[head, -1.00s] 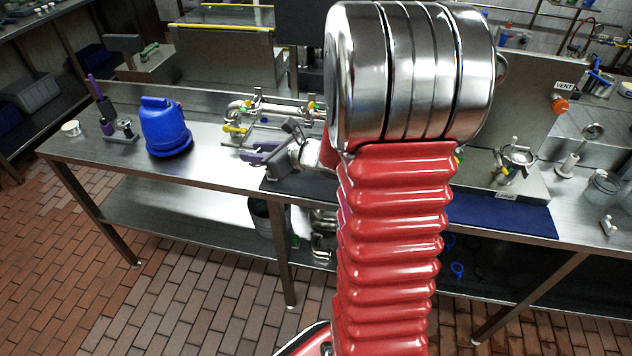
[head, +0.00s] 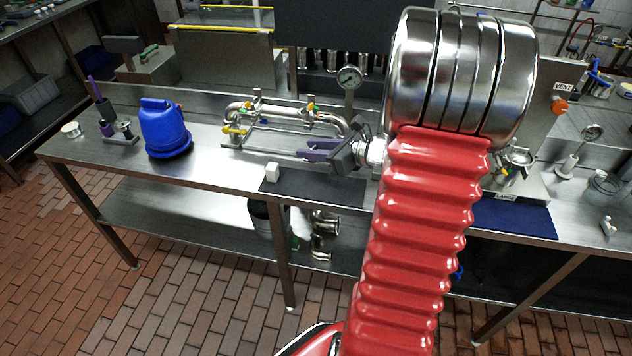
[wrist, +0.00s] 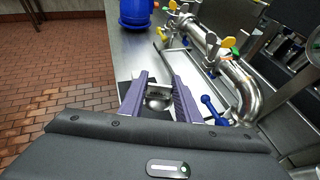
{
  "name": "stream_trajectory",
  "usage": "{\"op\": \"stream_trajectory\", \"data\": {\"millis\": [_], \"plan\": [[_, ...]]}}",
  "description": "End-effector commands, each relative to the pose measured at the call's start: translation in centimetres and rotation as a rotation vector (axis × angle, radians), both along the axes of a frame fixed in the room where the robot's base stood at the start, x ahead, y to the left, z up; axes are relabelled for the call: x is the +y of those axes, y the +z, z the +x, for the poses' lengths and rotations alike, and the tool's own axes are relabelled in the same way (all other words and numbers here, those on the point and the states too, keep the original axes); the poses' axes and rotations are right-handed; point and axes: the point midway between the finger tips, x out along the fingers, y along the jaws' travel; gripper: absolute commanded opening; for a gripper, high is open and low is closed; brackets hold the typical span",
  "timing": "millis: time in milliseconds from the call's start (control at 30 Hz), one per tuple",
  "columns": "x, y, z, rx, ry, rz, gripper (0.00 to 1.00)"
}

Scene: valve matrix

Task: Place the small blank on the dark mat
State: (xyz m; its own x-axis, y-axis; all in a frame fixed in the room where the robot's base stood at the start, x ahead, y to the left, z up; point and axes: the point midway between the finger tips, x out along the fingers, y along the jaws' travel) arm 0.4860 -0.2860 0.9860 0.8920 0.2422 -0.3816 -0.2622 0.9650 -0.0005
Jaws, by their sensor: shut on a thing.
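My gripper (head: 312,158) has purple fingers and hangs over the back part of the dark mat (head: 322,190), pointing left. In the wrist view, my gripper (wrist: 158,92) is shut on a small round shiny metal piece, the small blank (wrist: 157,102), between its fingers. The fingers mostly hide the blank in the head view. The dark mat lies flat at the bench's front edge. I cannot tell how high the blank is above it.
A steel pipe assembly (head: 290,118) with coloured handles lies behind my gripper. A blue jug (head: 164,130) stands to the left. A blue mat (head: 512,218) lies to the right. Bench between jug and white block is clear.

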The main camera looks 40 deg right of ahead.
Motion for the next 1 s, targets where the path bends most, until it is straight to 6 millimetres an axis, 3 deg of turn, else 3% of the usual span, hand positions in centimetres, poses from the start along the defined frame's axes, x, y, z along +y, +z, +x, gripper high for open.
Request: {"op": "stream_trajectory", "data": {"millis": [433, 867, 1000], "plan": [[0.0, -5.3, 0.0, 0.002, 0.000, 0.003, 0.07], [0.0, -5.9, 0.0, 0.000, 0.001, 0.001, 0.07], [0.1, -6.9, 0.0, 0.001, 0.000, 0.002, 0.07]]}}
